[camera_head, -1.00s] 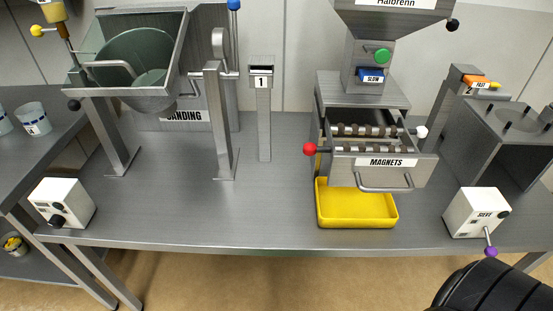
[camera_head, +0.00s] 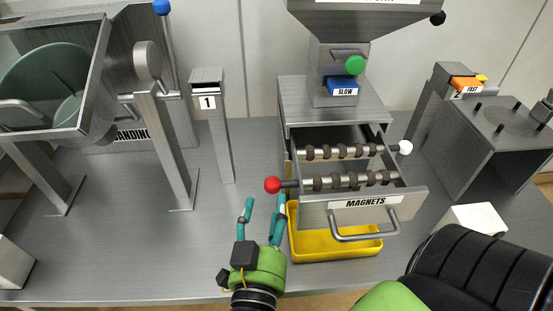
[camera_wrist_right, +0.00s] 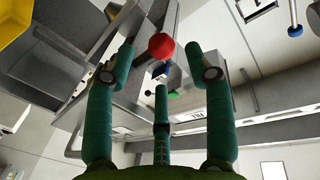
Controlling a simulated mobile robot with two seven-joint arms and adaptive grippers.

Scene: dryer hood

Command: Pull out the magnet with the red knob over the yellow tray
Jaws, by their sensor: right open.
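The magnet with the red knob (camera_head: 273,184) is the nearer bar in the open MAGNETS drawer (camera_head: 412,204), and its knob sticks out at the drawer's left side. Dark clumps sit along the bar (camera_head: 345,181). The yellow tray (camera_head: 345,253) stands below the drawer. My right gripper (camera_head: 264,210) is open and empty, its teal fingers pointing up just below the red knob. In the right wrist view the red knob (camera_wrist_right: 161,46) shows ahead, between the spread fingertips, with no clear contact. My left gripper is not in view.
A second bar with a white knob (camera_head: 405,147) lies farther back in the drawer. The drawer handle (camera_head: 365,234) projects over the tray. A post marked 1 (camera_head: 216,120) and a steel stand (camera_head: 165,150) are to the left. A grey box (camera_head: 490,150) stands right.

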